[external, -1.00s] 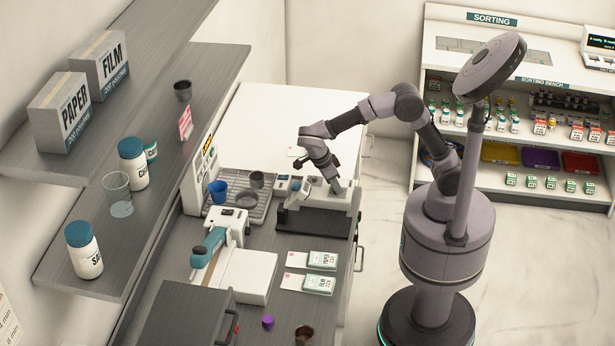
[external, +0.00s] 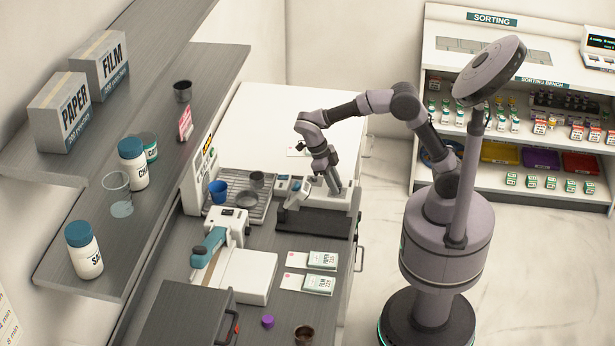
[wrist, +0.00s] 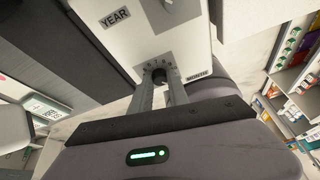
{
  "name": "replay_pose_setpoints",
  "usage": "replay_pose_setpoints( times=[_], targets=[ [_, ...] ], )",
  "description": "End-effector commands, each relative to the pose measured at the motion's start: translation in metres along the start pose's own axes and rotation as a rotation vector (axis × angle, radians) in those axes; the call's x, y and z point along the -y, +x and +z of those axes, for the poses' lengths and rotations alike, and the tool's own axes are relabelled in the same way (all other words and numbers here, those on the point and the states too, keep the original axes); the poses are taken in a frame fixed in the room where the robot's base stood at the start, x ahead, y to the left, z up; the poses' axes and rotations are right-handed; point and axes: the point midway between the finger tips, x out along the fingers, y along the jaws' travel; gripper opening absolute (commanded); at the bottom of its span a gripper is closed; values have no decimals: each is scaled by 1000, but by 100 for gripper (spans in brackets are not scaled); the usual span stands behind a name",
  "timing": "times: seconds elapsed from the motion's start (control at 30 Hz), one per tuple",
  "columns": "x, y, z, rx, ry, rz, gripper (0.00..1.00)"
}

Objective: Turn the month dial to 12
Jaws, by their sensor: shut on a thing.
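The month dial (wrist: 158,74) is a small dark knob on the white face of a device, with small numbers around its top and a MONTH label (wrist: 197,75) to its right. My gripper (wrist: 159,88) is shut on the dial, one finger on either side of it. The number the dial points to is too small to read. In the external view my gripper (external: 335,188) reaches down onto the white device (external: 345,199) on its dark base, and the dial is hidden there.
A YEAR label (wrist: 115,17) is on the same panel. A teal-handled sealer (external: 212,243) and paper and film packets (external: 318,283) lie in front.

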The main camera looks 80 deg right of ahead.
Motion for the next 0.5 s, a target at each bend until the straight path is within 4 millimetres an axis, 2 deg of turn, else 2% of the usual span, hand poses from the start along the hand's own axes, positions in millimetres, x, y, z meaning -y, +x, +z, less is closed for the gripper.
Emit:
replay_pose_setpoints(
  times=[0.5],
  targets=[
    [1,0,0,-2,40,16,0]
  ],
)
